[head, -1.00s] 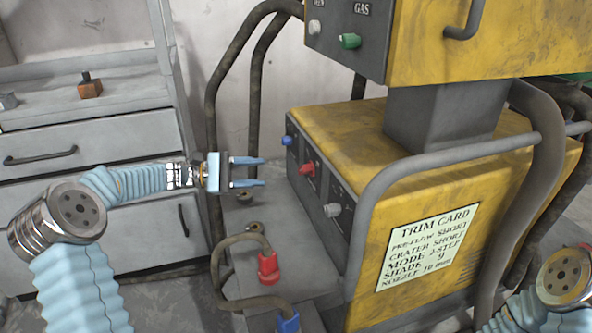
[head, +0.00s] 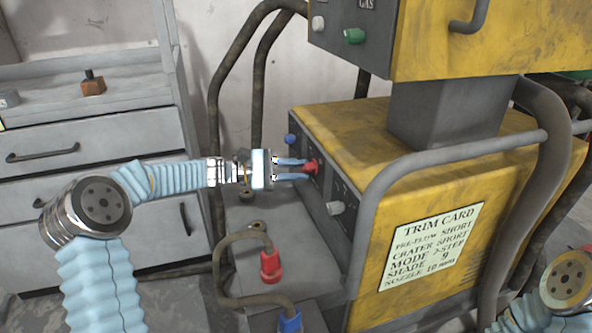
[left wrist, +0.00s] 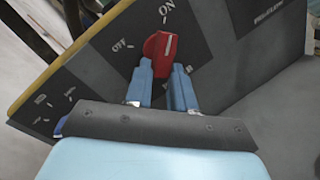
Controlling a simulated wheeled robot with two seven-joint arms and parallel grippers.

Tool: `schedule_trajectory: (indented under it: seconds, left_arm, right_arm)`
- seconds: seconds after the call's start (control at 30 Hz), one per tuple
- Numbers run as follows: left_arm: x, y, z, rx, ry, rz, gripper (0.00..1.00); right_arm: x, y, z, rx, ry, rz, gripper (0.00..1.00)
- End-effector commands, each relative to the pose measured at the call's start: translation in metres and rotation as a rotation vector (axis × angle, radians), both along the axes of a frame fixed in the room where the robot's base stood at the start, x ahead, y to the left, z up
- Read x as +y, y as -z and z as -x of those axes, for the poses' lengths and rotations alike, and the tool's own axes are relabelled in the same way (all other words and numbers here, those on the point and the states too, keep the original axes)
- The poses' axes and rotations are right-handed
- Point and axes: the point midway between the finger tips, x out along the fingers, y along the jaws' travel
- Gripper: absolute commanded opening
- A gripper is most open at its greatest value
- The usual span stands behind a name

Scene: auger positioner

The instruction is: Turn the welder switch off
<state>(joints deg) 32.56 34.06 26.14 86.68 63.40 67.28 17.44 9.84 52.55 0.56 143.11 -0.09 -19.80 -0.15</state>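The red welder switch knob (head: 311,167) sits on the dark front panel of the lower yellow box. In the left wrist view the red knob (left wrist: 160,46) has its white mark pointing up toward the ON label (left wrist: 168,13); the OFF label (left wrist: 120,46) is to its left. My left gripper (head: 306,170) has its blue fingers at the knob, one above and one below it. In the left wrist view my left gripper (left wrist: 163,72) shows a gap between the fingers, with the tips over the knob's lower edge. I cannot tell whether they press on it. My right gripper is out of view.
A blue knob (head: 290,139) and a grey knob (head: 335,208) flank the red one on the panel. A grey rail (head: 450,155) curves around the yellow box (head: 440,200). Red (head: 270,266) and blue (head: 290,320) cable plugs stand below the gripper.

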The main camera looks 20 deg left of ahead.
Motion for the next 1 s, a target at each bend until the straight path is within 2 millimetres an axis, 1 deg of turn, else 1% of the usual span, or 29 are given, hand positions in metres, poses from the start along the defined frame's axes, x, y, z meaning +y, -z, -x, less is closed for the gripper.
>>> schedule_trajectory:
  seconds: [0.03, 0.13, 0.37, 0.57, 0.77, 1.0]
  left_arm:
    - [0.000, 0.000, 0.000, 0.000, 0.000, 0.000, 0.15]
    - [0.000, 0.000, 0.000, 0.000, 0.000, 0.000, 0.00]
    - [0.000, 0.000, 0.000, 0.005, 0.000, 0.003, 0.00]
    - [0.000, -0.001, 0.001, 0.051, 0.000, 0.034, 0.00]
    - [-0.002, -0.001, 0.003, 0.156, 0.001, 0.103, 0.00]
    - [-0.004, 0.001, 0.006, 0.338, 0.001, 0.227, 0.00]
  right_arm:
    - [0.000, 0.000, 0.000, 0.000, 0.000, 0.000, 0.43]
    - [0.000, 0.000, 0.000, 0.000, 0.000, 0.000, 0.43]
    - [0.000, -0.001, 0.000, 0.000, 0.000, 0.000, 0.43]
    - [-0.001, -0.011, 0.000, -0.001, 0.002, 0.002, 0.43]
    - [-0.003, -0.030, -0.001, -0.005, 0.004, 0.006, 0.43]
    - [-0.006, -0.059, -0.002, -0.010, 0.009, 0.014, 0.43]
